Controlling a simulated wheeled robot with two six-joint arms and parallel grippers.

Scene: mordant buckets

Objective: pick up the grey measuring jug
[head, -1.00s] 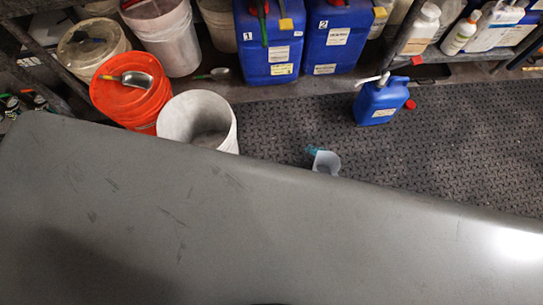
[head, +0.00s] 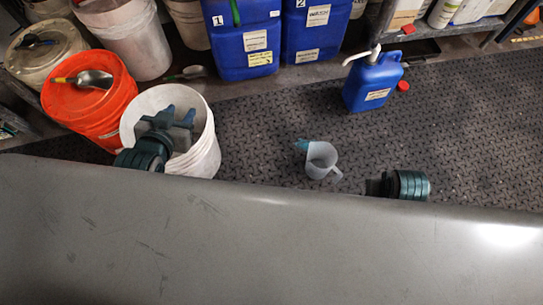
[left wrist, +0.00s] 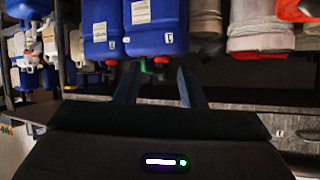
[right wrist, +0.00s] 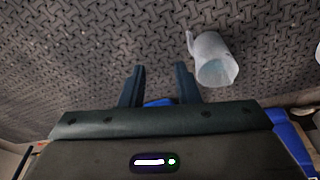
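The grey measuring jug (head: 322,165) stands on the dark patterned floor mat. Its open top faces up, its handle is at the right, and a teal piece shows at its left rim. In the right wrist view the jug (right wrist: 215,62) is to the right of my fingers and apart from them. My right gripper (right wrist: 160,85) is open and empty; in the head view its wrist shows right of the jug, with the fingers hard to see. My left gripper (head: 175,116) is open and empty, above the white bucket in the head view. It also shows in the left wrist view (left wrist: 160,85).
An open white bucket (head: 206,155) and an orange bucket (head: 105,115) with a metal scoop (head: 85,79) on it stand left. A small blue canister (head: 373,82) stands behind the jug to the right. Large blue containers (head: 245,45) line the back. Mat around the jug is clear.

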